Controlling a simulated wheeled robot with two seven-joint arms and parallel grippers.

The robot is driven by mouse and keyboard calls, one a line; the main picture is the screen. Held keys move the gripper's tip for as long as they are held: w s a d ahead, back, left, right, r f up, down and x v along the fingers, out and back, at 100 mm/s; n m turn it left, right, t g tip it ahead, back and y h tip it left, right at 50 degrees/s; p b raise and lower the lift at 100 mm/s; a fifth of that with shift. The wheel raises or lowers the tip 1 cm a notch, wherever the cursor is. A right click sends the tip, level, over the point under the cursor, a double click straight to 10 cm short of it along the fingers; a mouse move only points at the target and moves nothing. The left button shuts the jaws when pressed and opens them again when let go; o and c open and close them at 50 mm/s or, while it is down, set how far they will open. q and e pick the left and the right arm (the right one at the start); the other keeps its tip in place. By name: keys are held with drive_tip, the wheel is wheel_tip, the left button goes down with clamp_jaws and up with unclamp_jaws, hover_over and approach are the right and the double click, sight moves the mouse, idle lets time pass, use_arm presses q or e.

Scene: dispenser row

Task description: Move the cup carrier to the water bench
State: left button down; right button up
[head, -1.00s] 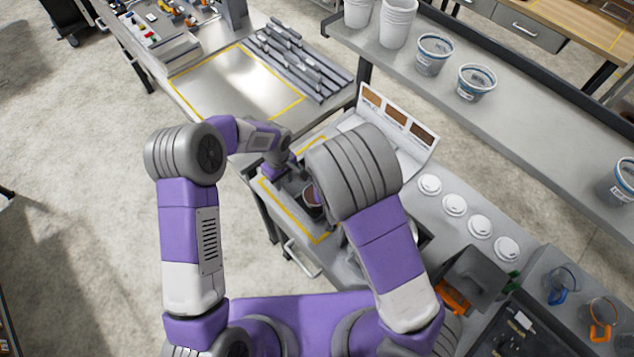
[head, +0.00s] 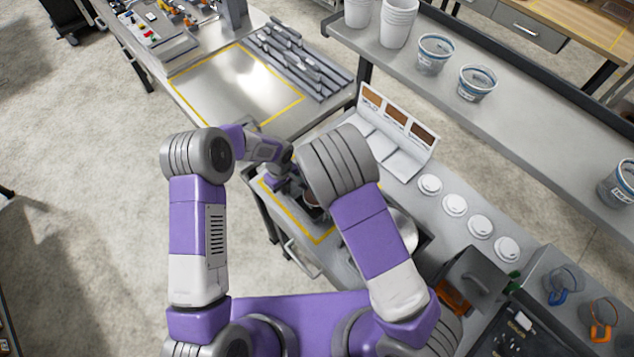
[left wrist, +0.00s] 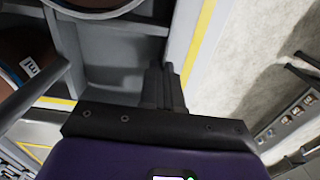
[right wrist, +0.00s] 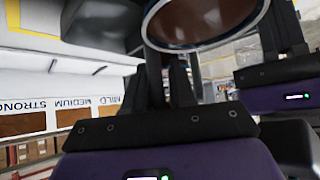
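The cup carrier (head: 318,217) is a grey tray on the bench beneath my arms, partly hidden by my right arm. A cup (head: 310,200) with a brown top stands in it. In the left wrist view, carrier compartments (left wrist: 110,52) and cups (left wrist: 22,45) show. My left gripper (left wrist: 166,85) is at one carrier wall, its fingers close together. In the right wrist view, my right gripper (right wrist: 167,75) has its fingers close together just below a cup (right wrist: 200,18). In the head view the right gripper is hidden. I cannot tell whether either gripper is closed on the carrier.
A metal bench with a yellow-outlined bare area (head: 235,88) stands beyond, grey bars (head: 300,62) beside it. Several white lids (head: 455,204) and a strength sign (head: 397,117) lie to the right. A shelf (head: 520,125) with cups overhangs that side.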

clamp_jaws()
use_arm(q)
drive_tip(key=shift+r, duration=0.1)
use_arm(e)
drive_tip(key=shift+r, duration=0.15)
